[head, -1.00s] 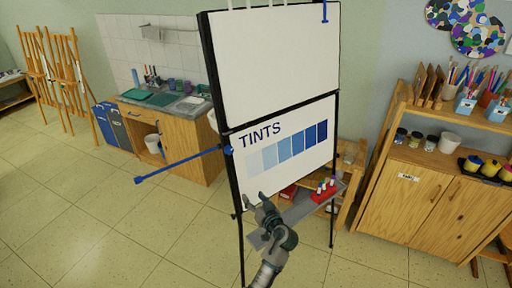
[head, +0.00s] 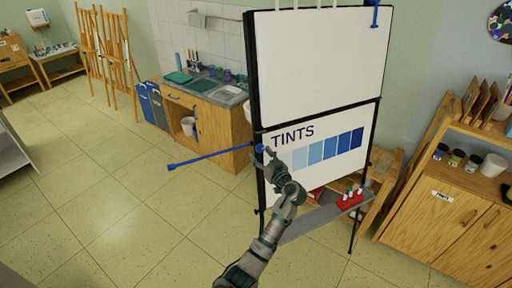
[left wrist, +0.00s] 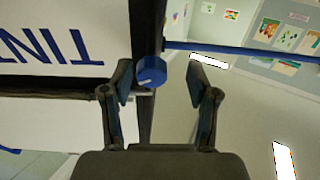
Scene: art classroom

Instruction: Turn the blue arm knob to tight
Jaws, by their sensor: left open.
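The blue arm knob (head: 260,148) sits on the left edge of the flip chart easel, where the blue arm (head: 208,156) joins it. In the left wrist view the knob (left wrist: 150,71) is round and blue with a pale pointer mark, and lies between and just beyond the fingertips. My left gripper (head: 268,160) is open with its fingers at the knob; in the left wrist view its two fingers (left wrist: 161,80) stand apart on either side of the knob. I cannot tell whether they touch it. My right gripper is not in view.
The easel's board (head: 320,65) and TINTS sheet (head: 318,140) stand right of the knob. A grey tray (head: 318,217) with a red marker holder (head: 350,199) juts out below. A wooden cabinet (head: 445,210) stands at the right. The floor on the left is clear.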

